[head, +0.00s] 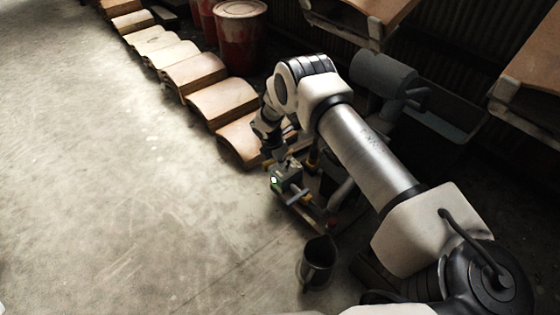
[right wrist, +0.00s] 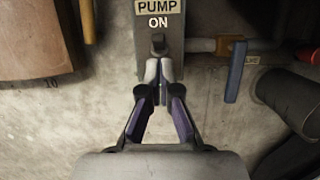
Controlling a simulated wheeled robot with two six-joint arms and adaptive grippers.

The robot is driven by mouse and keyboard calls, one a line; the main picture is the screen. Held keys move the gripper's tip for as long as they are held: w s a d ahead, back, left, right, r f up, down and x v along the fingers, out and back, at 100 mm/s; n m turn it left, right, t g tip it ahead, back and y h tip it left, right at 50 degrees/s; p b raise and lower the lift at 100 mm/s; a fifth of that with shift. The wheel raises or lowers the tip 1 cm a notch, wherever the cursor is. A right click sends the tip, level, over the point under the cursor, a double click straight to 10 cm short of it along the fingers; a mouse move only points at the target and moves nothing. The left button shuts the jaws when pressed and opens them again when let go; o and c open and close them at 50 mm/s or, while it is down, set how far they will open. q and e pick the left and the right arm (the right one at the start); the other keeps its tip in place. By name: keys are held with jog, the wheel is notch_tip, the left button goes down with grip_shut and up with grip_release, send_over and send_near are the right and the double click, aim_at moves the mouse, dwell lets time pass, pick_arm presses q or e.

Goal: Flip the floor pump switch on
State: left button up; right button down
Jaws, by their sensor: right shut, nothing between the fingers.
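The pump switch is a small dark lever (right wrist: 158,42) on a grey panel (right wrist: 146,66), just below a label reading PUMP and the word ON. My right gripper (right wrist: 158,72) is shut and empty, its fingertips at or just below the lever; I cannot tell whether they touch it. In the head view the switch box (head: 287,178) is low near the floor with a small green light on it. My right gripper (head: 271,158) is right over it, mostly hidden by my wrist. My left gripper is out of view.
A blue valve handle (right wrist: 233,74) on a pipe sits right of the panel, with a thick dark hose (right wrist: 292,100) nearby. A metal bucket (head: 318,262) stands in front. Curved tan pieces (head: 222,100) and a red drum (head: 240,38) line the back. The left floor is clear.

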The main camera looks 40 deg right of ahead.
jog(key=shift+r+p, duration=0.7)
jog(key=shift+r, duration=0.1)
jog(key=d+p+v, duration=0.1)
jog(key=p+v, duration=0.6)
jog(key=v, duration=0.4)
jog(key=shift+d+r, duration=0.15)
jog(key=shift+r, duration=0.25)
